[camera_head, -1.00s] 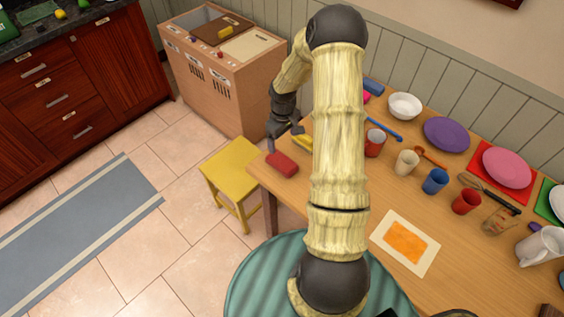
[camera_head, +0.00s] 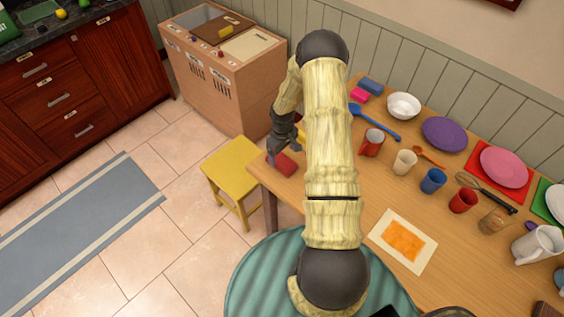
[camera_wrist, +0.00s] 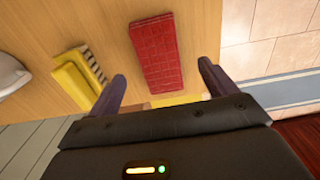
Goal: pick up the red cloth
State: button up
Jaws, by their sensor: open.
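The red cloth (camera_head: 284,164) is a small folded red rectangle lying flat near the left corner of the wooden table (camera_head: 344,221). In the wrist view the red cloth (camera_wrist: 156,50) shows a grid texture and lies ahead of the fingers, between their lines. My gripper (camera_head: 281,152) is over that table corner, just at the cloth in the head view. In the wrist view my gripper (camera_wrist: 160,88) is open, with one dark finger on each side and nothing between them. Whether the fingertips are level with the cloth cannot be told.
A yellow brush (camera_wrist: 78,78) lies close to the left finger. A yellow stool (camera_head: 231,168) stands beside the table corner. Cups, including a red mug (camera_head: 371,143), a white bowl (camera_head: 404,105) and plates stand farther right on the table.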

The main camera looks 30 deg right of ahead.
aim_at(282, 160)
jog(key=shift+w+f+p, duration=0.2)
jog(key=shift+f+p, duration=0.5)
jog(key=shift+f, duration=1.45)
jog(key=c, duration=1.1)
jog(key=shift+r, duration=0.1)
notch_tip(282, 160, up, 10)
jog(key=shift+f+b, duration=0.1)
jog(key=shift+b, duration=1.1)
